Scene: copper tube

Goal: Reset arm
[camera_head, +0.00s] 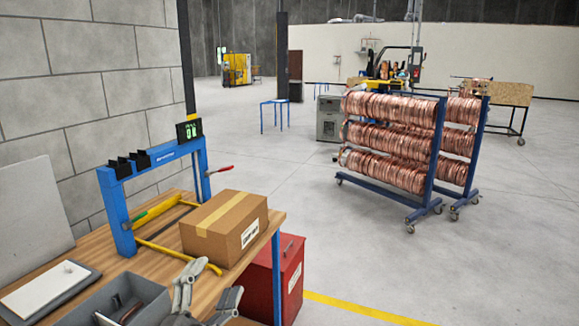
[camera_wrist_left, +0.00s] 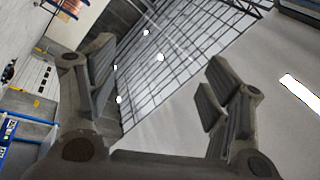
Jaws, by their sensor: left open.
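My left gripper (camera_head: 207,292) is at the bottom of the head view, in front of the workbench's near right corner and beside a grey bin. Its two fingers are spread apart with nothing between them. In the left wrist view the open fingers (camera_wrist_left: 160,95) frame only the ceiling and walls, so the gripper points upward. My right gripper is not in view. Coiled copper tubes (camera_head: 390,140) hang in rows on a blue wheeled rack (camera_head: 436,150) across the room.
The wooden workbench (camera_head: 92,262) carries a cardboard box (camera_head: 222,228), a blue frame (camera_head: 116,212) with a display, yellow-handled tools and the grey bin (camera_head: 75,318). A red cabinet (camera_head: 290,262) stands beside the bench. The floor to the right is open up to the rack.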

